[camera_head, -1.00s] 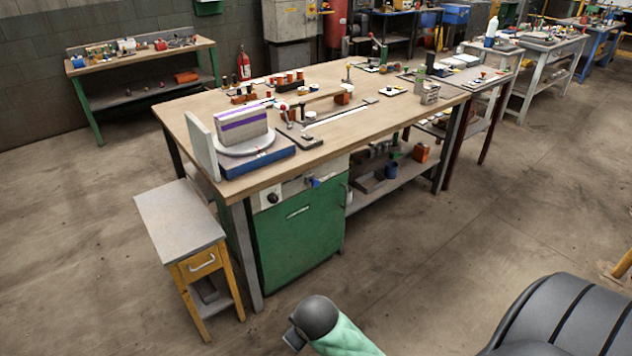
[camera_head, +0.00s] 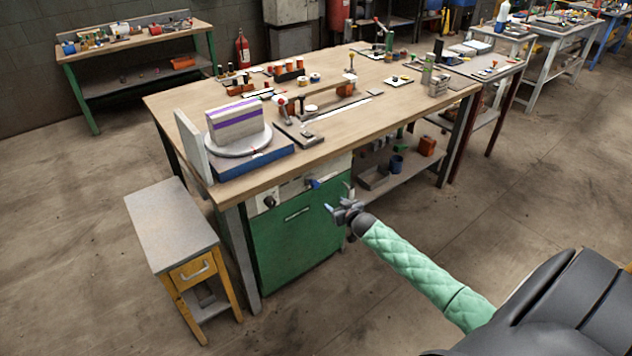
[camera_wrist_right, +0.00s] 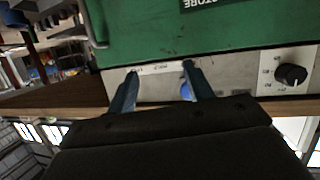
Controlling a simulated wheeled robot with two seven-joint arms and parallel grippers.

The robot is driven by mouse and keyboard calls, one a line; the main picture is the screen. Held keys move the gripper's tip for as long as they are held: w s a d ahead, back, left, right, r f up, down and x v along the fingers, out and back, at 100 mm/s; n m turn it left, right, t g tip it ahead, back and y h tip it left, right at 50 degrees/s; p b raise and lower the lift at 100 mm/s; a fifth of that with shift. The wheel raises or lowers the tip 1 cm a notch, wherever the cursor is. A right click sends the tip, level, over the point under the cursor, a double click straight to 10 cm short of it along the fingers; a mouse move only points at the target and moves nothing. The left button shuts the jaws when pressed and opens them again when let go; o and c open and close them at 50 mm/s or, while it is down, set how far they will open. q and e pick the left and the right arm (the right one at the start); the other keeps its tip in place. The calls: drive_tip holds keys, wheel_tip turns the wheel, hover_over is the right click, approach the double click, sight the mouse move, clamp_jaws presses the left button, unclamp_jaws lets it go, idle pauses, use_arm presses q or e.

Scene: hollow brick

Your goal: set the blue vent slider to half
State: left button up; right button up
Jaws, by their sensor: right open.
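The blue vent slider (camera_head: 314,183) sits on the pale control strip (camera_head: 292,188) at the top of the green cabinet, under the workbench's front edge. In the right wrist view the blue slider (camera_wrist_right: 186,91) shows behind one finger, partly hidden by it. My right gripper (camera_head: 338,199) is open and empty, a little to the right of the slider and in front of the cabinet. Its two fingers also show in the right wrist view (camera_wrist_right: 158,84), spread over the strip. I cannot tell whether a finger touches the slider. My left gripper is not in view.
A black knob (camera_head: 270,201) is on the same strip, left of the slider. The workbench top (camera_head: 375,122) overhangs the strip. A grey-topped stool (camera_head: 170,228) with a yellow drawer stands at the left. The floor in front is clear.

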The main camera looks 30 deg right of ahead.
sight(317, 185)
drive_tip(key=w+a+r+t+y, duration=0.1)
drive_tip(key=r+m+t+y, duration=0.1)
drive_tip(key=r, duration=0.1)
drive_tip(key=w+a+r+t, duration=0.1)
drive_tip(key=r, duration=0.1)
drive_tip(key=shift+w+a+m+t+y, duration=0.3)
drive_tip(key=shift+y, duration=0.1)
drive_tip(key=w+p, duration=0.1)
drive_tip(key=w, duration=0.3)
drive_tip(key=shift+a, duration=0.2)
drive_tip(key=shift+w, duration=0.7)
drive_tip(key=shift+w+a+f+p, duration=0.1)
drive_tip(key=shift+w+p, duration=0.2)
drive_tip(key=shift+w, duration=0.1)
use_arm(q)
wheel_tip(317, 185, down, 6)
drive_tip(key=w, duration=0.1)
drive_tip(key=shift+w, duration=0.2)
use_arm(e)
drive_tip(key=shift+c, duration=0.4)
